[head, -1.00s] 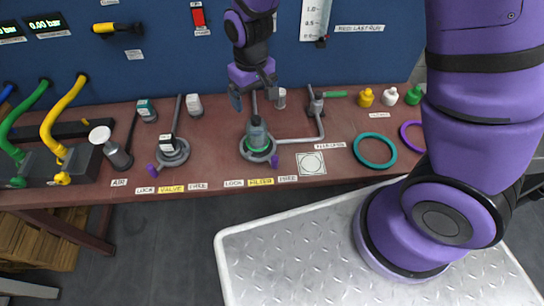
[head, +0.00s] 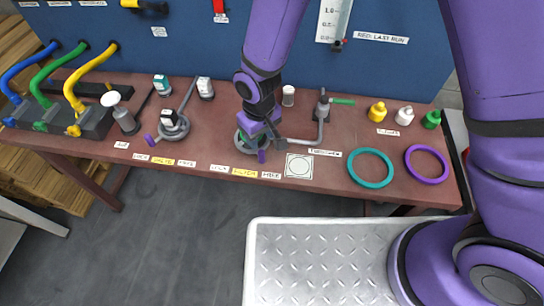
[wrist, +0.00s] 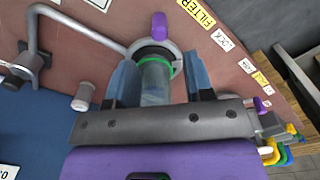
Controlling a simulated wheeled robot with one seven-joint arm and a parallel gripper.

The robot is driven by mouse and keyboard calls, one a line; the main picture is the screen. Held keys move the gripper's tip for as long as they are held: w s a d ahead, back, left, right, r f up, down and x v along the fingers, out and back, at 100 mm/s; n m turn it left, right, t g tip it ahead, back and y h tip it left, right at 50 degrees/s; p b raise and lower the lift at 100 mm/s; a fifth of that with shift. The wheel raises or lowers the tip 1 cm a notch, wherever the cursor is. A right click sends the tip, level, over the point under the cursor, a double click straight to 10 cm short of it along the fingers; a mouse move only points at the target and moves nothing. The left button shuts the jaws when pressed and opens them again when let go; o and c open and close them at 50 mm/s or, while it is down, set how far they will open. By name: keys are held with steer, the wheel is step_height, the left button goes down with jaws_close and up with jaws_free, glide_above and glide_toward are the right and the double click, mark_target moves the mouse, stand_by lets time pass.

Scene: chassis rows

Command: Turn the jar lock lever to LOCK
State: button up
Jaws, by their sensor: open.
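The filter jar (wrist: 156,80) is a clear jar with a green band, standing upright in a grey ring mount (head: 243,147). The jar lock lever is a purple knob on that ring (head: 262,156). It points toward the bench front, on the FREE side of the FILTER label (head: 245,172); it also shows at the top of the wrist view (wrist: 159,26). My gripper (wrist: 155,80) is open, with its blue-grey fingers on either side of the jar. In the head view my gripper (head: 259,133) covers most of the jar. Whether the fingers touch it is unclear.
A grey pipe arm (head: 322,120) with a green handle stands just right of the jar. The valve station (head: 173,127) with its own purple lever is to the left. A teal ring (head: 371,168) and a purple ring (head: 427,164) lie right. A treadplate deck (head: 340,260) is in front.

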mark_target(262, 152)
step_height(262, 152, down, 10)
steer(key=shift+f, duration=0.1)
stand_by(0.4)
